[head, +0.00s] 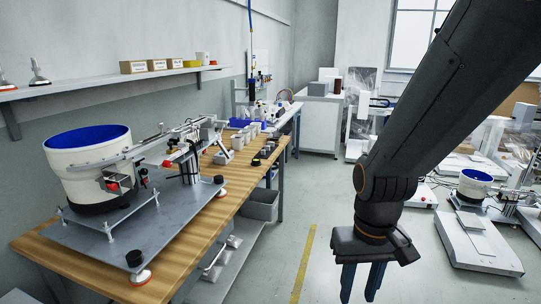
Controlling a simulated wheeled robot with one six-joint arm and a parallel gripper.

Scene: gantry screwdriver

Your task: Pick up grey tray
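A grey open-topped tray or bin (264,205) sits below the wooden workbench top, near the bench's far right leg. I cannot tell for certain that it is the grey tray named in the task. My gripper (362,284) hangs pointing down at the lower middle right, over the floor and to the right of the bench. Its two dark fingers are apart with nothing seen between them. The gripper is clear of the grey bin in the picture. The lower ends of the fingers are close to the bottom of the frame.
The wooden workbench (68,255) fills the left, bearing a white bowl feeder (85,165) on a metal plate (160,225). A lower shelf (232,262) holds metal parts. A wall shelf (105,82) carries small boxes. Clear floor with a yellow line (303,262) lies between bench and gripper.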

